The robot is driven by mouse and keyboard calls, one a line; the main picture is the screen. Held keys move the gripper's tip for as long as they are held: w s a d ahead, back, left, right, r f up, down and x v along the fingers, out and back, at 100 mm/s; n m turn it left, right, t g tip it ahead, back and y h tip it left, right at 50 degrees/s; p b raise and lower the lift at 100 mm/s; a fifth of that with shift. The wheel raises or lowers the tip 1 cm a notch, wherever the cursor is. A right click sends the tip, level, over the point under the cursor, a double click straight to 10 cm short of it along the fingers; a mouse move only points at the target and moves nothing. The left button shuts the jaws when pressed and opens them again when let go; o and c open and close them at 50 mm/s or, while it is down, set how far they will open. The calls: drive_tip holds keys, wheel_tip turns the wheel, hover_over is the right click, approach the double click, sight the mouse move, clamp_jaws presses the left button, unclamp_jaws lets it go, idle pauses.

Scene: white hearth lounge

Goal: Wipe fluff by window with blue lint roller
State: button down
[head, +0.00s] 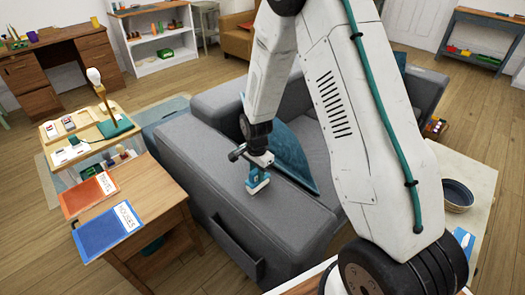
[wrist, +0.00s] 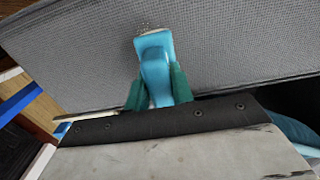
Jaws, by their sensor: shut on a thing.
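My gripper (head: 258,167) is shut on the blue lint roller (head: 257,184) above the near arm of the grey sofa (head: 285,212). In the wrist view my gripper's green fingers (wrist: 156,92) sit on both sides of the roller's blue handle (wrist: 154,72). The roller's pale head points down at the sofa arm's grey fabric. Small specks, perhaps fluff (wrist: 146,28), show at the far edge of the head; the head hides part of that spot. I cannot tell whether the head touches the fabric. No window is in view.
A teal cushion (head: 290,155) leans on the sofa close to my gripper. A wooden side table (head: 165,205) with an orange folder (head: 88,193) and a blue folder (head: 106,232) stands left of the sofa. A low table with a lamp (head: 105,102) is behind it.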

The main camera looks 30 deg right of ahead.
drive_tip(key=shift+w+d+r, duration=0.1)
drive_tip(key=shift+d+r, duration=0.15)
drive_tip(key=shift+d, duration=0.2)
drive_tip(key=shift+w+d+f, duration=0.15)
drive_tip(key=shift+d+f, duration=0.1)
drive_tip(key=shift+d, duration=0.1)
drive_tip(key=shift+w+d+r, duration=0.15)
drive_tip(key=shift+d, duration=0.05)
wheel_tip(320, 180, up, 2)
drive_tip(key=shift+a+r, duration=0.15)
drive_tip(key=shift+r, duration=2.8)
